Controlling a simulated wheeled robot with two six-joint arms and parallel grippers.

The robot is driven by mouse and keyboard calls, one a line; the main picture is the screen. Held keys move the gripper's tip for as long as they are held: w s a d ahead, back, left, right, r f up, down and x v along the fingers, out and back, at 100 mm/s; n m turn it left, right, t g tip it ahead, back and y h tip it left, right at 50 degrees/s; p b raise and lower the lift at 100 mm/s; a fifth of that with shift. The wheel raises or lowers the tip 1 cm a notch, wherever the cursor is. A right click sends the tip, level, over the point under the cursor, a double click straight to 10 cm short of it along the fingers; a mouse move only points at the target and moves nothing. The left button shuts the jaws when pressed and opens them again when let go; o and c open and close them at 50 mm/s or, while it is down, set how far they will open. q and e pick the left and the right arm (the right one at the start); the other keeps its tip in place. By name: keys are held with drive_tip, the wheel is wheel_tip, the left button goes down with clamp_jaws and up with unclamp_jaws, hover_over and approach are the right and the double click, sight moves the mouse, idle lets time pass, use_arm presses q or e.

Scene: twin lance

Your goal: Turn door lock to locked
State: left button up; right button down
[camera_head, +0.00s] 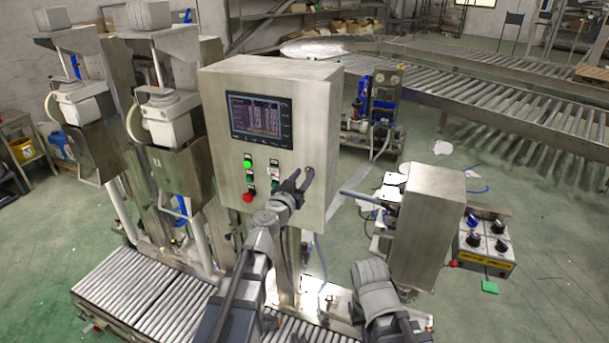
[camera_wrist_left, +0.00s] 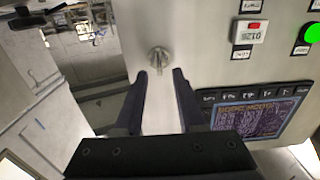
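The door lock is a small round silver metal lock with a narrow raised grip. It sits on the front of the steel control cabinet (camera_head: 312,110), near the door's right edge in the head view, and shows clearly in the left wrist view (camera_wrist_left: 158,60). My left gripper (camera_head: 301,177) is open, its dark fingers pointing at the lock. In the left wrist view the fingertips (camera_wrist_left: 160,73) straddle the lock's line, with the lock between or just beyond them; contact cannot be told. My right arm shows low in the head view, but its gripper cannot be made out.
The cabinet has a screen (camera_head: 261,119), a lit green button (camera_head: 247,160) and a red knob (camera_head: 249,195) left of the lock. A steel box (camera_head: 427,225) stands to the right, beside a knobbed control box (camera_head: 485,245). Roller conveyors (camera_head: 130,285) lie below.

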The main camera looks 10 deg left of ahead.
use_arm(q)
drive_tip(key=shift+w+d, duration=0.2)
drive_tip(key=shift+w, duration=0.55)
drive_tip(key=shift+s, duration=0.1)
drive_tip(key=shift+c, duration=0.4)
clamp_jaws()
